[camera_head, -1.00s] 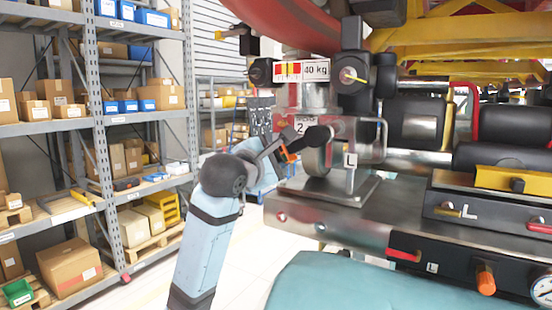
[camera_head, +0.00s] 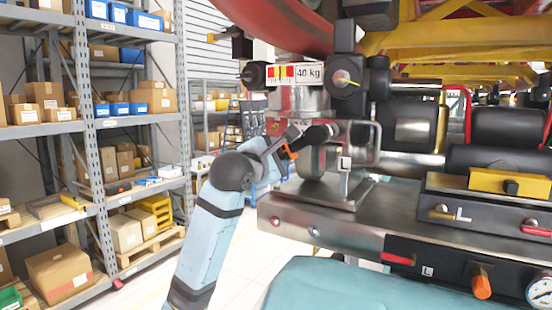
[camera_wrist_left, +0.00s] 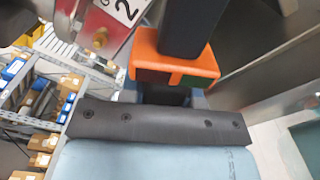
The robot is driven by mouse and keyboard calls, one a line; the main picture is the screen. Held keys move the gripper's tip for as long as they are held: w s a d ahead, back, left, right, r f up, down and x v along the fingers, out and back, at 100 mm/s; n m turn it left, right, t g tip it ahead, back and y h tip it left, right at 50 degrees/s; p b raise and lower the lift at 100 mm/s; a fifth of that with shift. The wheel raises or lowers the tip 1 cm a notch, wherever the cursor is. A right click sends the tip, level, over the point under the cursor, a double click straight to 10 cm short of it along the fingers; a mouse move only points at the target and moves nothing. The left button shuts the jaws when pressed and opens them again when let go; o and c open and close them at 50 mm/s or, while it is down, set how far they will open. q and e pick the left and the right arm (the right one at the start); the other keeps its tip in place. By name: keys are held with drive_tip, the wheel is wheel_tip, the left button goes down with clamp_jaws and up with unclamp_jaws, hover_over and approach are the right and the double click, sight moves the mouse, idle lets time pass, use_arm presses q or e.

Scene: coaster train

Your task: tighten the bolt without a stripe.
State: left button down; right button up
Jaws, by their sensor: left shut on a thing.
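My left gripper (camera_head: 293,146) is at the front of the grey bogie block. It is shut on a dark tool (camera_head: 318,134) with an orange part. The wrist view shows the orange part (camera_wrist_left: 175,62) with a dark bar above it. A dark round bolt-like head (camera_head: 345,82) right of the 40 kg sign carries a yellow line. Another dark round head (camera_head: 253,75) left of the sign shows no clear stripe. In the wrist view a small brass bolt (camera_wrist_left: 100,38) sits on a plate marked 2. Whether the tool touches a bolt is hidden. My right gripper is not in view.
The 40 kg sign (camera_head: 294,75) is above the gripper. A grey metal bench (camera_head: 330,222) bears the block, with a panel of levers and a gauge (camera_head: 541,291) at right. Shelving with boxes (camera_head: 92,150) stands at left. Free floor shows between shelves and bench.

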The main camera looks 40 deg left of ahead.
use_arm(q)
drive_tip(key=shift+x, duration=1.85)
idle(3.2)
drive_tip(key=shift+s+r, duration=0.1)
drive_tip(key=shift+s, duration=0.05)
idle(0.5)
